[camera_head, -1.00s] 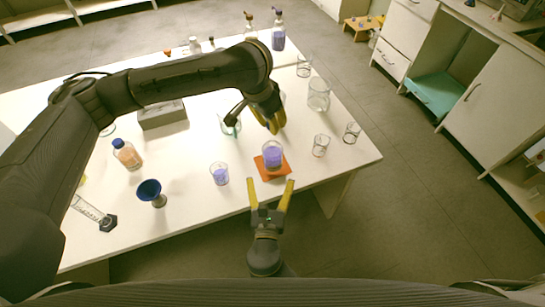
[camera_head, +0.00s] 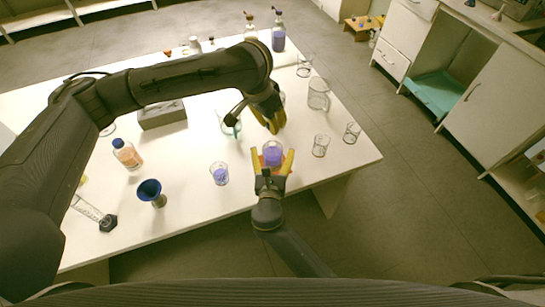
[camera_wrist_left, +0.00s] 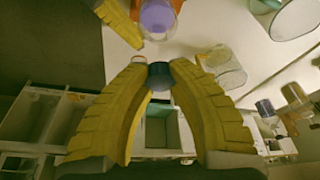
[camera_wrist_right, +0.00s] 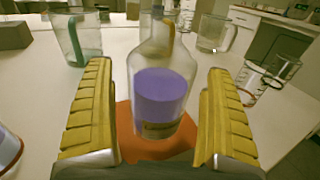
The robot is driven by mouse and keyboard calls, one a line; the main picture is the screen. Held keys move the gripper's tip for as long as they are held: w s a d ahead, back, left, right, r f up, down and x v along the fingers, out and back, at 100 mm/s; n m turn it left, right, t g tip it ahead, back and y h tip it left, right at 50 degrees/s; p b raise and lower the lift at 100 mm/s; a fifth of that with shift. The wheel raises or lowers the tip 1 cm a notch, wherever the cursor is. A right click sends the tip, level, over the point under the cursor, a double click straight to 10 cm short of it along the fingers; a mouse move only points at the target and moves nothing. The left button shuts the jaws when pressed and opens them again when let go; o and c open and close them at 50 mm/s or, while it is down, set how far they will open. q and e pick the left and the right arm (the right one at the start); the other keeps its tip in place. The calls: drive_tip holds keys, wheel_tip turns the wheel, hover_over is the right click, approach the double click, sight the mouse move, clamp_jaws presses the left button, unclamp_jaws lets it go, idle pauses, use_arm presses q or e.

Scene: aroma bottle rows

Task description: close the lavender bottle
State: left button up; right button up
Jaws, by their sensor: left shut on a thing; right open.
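The bottle with purple liquid (camera_head: 271,157) stands upright on an orange mat (camera_wrist_right: 122,128) near the table's front edge; it also shows large in the right wrist view (camera_wrist_right: 162,100), its top cut off by the frame. My right gripper (camera_head: 273,153) is open, with one finger on each side of the bottle; contact is not visible. My left gripper (camera_head: 271,124) is just beyond the bottle and above the table. In the left wrist view it is shut on a small dark blue cap (camera_wrist_left: 160,76), held between the fingertips.
A beaker with purple liquid (camera_head: 219,175) stands left of the bottle. A blue funnel-shaped vessel (camera_head: 151,190) and a blue-capped orange bottle (camera_head: 127,155) are farther left. Empty glass beakers (camera_head: 320,146) (camera_head: 352,132) stand to the right. A grey block (camera_head: 162,114) lies behind.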

sight(272, 140)
drive_tip(key=shift+w, duration=0.3)
drive_tip(key=shift+c, duration=0.3)
drive_tip(key=c, duration=1.6)
use_arm(q)
drive_tip(key=shift+f, duration=2.5)
use_arm(e)
drive_tip(key=shift+c, duration=0.2)
use_arm(q)
drive_tip(key=shift+s+f, duration=0.1)
drive_tip(key=shift+f, duration=0.05)
drive_tip(key=shift+f, duration=0.75)
drive_tip(key=shift+f, duration=0.55)
